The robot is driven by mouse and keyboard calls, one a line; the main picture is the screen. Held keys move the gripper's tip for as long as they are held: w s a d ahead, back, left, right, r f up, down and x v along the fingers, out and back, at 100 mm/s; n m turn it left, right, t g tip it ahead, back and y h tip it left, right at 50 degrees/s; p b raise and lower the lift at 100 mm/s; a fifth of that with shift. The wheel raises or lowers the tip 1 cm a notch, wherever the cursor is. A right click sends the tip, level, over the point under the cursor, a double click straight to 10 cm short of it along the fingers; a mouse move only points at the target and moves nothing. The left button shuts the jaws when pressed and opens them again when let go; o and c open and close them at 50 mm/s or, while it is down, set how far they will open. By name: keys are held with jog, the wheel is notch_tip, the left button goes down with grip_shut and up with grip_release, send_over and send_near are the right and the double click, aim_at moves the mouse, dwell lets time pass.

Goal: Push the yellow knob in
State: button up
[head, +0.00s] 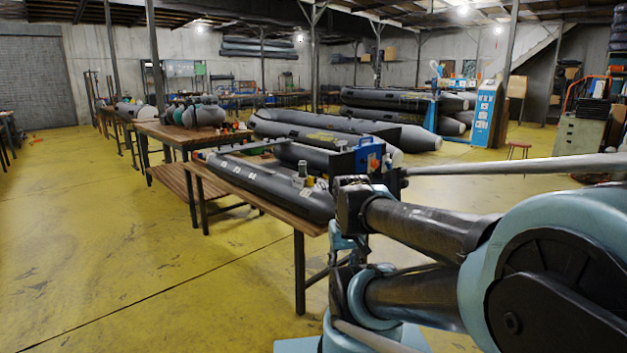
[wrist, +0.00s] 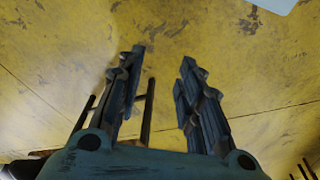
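A blue box (head: 369,156) with a red-orange part on its face stands at the right end of the near workbench in the head view, partly hidden behind my arm. I cannot clearly make out a yellow knob; the details on the box are too small to tell. My gripper (wrist: 163,55) is open and empty in the wrist view, its two dark fingers apart over the yellow floor. The blue box does not show in the wrist view. I cannot make out the gripper's fingers in the head view.
A dark grey inflatable tube (head: 270,187) lies along the near wooden workbench (head: 212,181), with small fittings beside it. Larger grey boats (head: 345,127) are behind. A blue-and-white cabinet (head: 485,113) stands at the back right. The yellow floor (head: 110,235) at left is clear.

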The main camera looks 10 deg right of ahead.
jog(key=w+a+r+m+t+y, duration=0.1)
jog(key=w+r+m+y, duration=0.2)
jog(key=w+r+m, duration=0.5)
jog(key=w+a+r+m+t+y, duration=0.2)
jog(key=w+m, duration=0.4)
jog(key=w, duration=0.6)
jog(key=w+d+r+m+t+y, duration=0.1)
jog(key=w+d+r+m, duration=0.15)
jog(key=w, duration=0.35)
jog(key=w+d+r+m+t+y, duration=0.1)
jog(key=w+m, duration=0.3)
jog(key=w, duration=0.1)
jog(key=m+t, duration=0.4)
jog(key=m, duration=0.5)
send_near(313, 177)
jog(key=shift+n+y, duration=0.25)
jog(key=shift+y, duration=0.15)
jog(key=x, duration=0.8)
jog(key=shift+w+f, duration=0.25)
jog(key=shift+w, duration=0.15)
grip_shut()
